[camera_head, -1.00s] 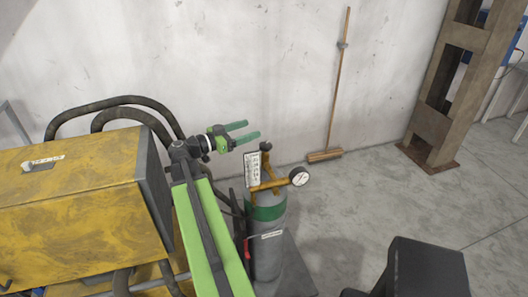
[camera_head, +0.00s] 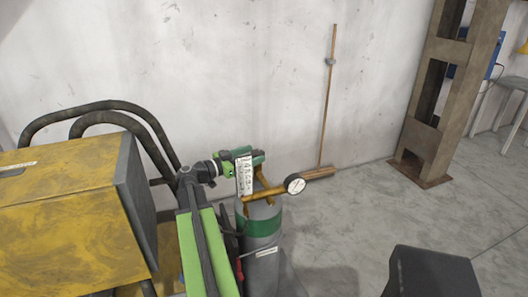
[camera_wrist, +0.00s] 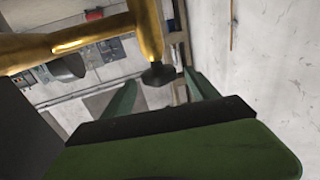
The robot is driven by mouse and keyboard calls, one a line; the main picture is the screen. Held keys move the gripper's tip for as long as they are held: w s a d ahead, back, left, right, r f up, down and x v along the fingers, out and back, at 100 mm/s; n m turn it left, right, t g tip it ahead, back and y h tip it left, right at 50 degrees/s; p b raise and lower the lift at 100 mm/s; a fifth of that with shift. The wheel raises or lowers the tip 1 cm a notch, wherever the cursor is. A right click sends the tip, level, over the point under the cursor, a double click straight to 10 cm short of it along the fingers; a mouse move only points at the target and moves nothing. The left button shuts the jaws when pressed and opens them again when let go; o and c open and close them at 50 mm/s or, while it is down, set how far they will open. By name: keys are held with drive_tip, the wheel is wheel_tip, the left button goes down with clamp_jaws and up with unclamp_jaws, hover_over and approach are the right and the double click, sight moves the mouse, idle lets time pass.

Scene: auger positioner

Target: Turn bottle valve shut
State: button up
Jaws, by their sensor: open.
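The grey gas bottle (camera_head: 260,262) with a green band stands upright beside the yellow machine. Brass fittings (camera_head: 262,193), a round gauge (camera_head: 294,184) and a white label (camera_head: 244,175) are at its top. The dark valve knob (camera_wrist: 158,73) hangs from the brass pipe (camera_wrist: 146,28) in the wrist view. My gripper (camera_head: 258,156) is at the bottle's top in the head view. In the wrist view my gripper (camera_wrist: 161,82) is open, with the knob between its fingertips. I cannot tell whether a finger touches it. In the head view the knob is hidden.
The yellow machine (camera_head: 65,220) with black hoses (camera_head: 110,104) stands at the left. A broom (camera_head: 328,95) leans on the wall behind. A rusty steel column (camera_head: 428,130) and a dark box (camera_head: 432,275) are at the right. The floor between them is clear.

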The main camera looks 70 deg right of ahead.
drive_tip(key=x, duration=0.5)
drive_tip(key=shift+s+d, duration=0.2)
drive_tip(key=shift+d, duration=0.1)
drive_tip(key=shift+c, duration=0.5)
drive_tip(key=c, duration=1.2)
drive_tip(key=shift+d, duration=0.1)
drive_tip(key=shift+c, duration=0.3)
